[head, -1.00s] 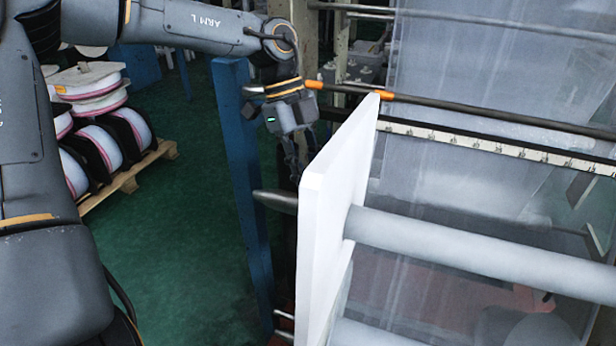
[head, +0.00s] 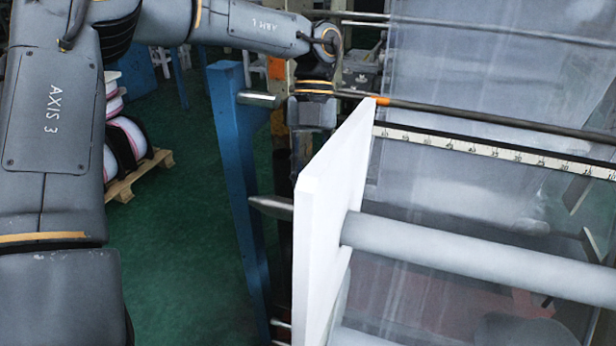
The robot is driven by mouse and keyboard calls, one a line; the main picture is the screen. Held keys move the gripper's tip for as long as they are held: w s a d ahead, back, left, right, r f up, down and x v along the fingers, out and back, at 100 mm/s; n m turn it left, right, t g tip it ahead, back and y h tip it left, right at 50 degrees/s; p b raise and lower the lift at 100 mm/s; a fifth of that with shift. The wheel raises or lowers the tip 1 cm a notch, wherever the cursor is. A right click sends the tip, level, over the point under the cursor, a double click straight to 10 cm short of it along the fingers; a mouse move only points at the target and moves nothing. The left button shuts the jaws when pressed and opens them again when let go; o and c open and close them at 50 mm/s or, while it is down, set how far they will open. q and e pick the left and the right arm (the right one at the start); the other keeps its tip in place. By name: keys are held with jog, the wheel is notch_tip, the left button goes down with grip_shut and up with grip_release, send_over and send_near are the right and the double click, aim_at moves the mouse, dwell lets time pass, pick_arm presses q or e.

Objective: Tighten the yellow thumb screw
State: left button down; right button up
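My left gripper (head: 301,155) hangs from the wrist at upper centre, pointing down between the blue post and the white plate. Its dark fingers are partly hidden by the plate's edge and blend into the dark background, so I cannot see whether they are open or shut. I cannot make out a yellow thumb screw. A small orange part (head: 380,101) shows on the dark rod (head: 470,115) at the plate's top corner; I cannot tell what it is. My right gripper is not in view.
The upright white plate (head: 325,215) stands close to the gripper's right, with a grey roller (head: 450,250) and clear film (head: 480,70) beyond. A blue post (head: 235,165) stands to the left, near a blunt metal shaft end (head: 270,207). Reels lie on a wooden pallet (head: 140,173).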

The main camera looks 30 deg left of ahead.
pick_arm(q)
jog(key=shift+d+f+m+y, duration=0.1)
jog(key=shift+m+y, duration=0.3)
jog(key=shift+m, duration=0.6)
jog(key=c, duration=1.1)
grip_release()
jog(key=shift+w, duration=0.1)
jog(key=v, duration=0.7)
jog(key=shift+w, duration=0.2)
